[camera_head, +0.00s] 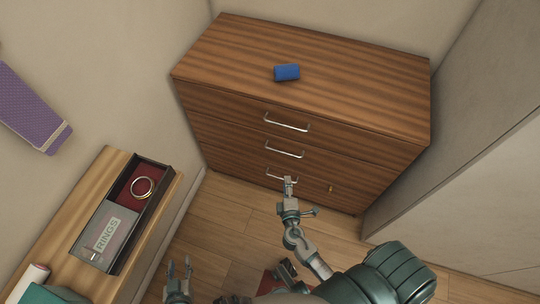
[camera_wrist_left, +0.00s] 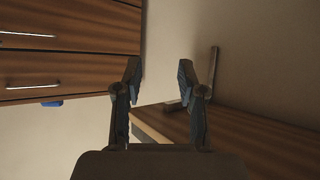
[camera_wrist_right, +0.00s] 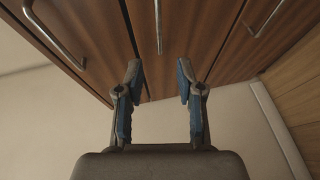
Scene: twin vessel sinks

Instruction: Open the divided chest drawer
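The wooden chest (camera_head: 300,62) stands against the wall with its drawer fronts shut. Three silver bar handles show: top (camera_head: 287,122), middle (camera_head: 284,150) and lowest (camera_head: 282,176). A small brass-coloured fitting (camera_head: 331,188) is right of the lowest handle. My right gripper (camera_head: 289,182) is at the lowest handle and partly covers it. In the right wrist view my right gripper (camera_wrist_right: 158,82) is open and empty, with a handle (camera_wrist_right: 158,25) ahead between its fingers, seemingly not gripped. My left gripper (camera_head: 179,272) is open and empty, low and left, away from the chest; its fingers also show in the left wrist view (camera_wrist_left: 158,80).
A blue block (camera_head: 287,72) lies on the chest top. A low wooden cabinet (camera_head: 96,172) at the left bears a black box (camera_head: 150,215) with a ring (camera_head: 143,188) and a RINGS label. A grey panel (camera_head: 470,170) stands right of the chest. Wooden floor lies between.

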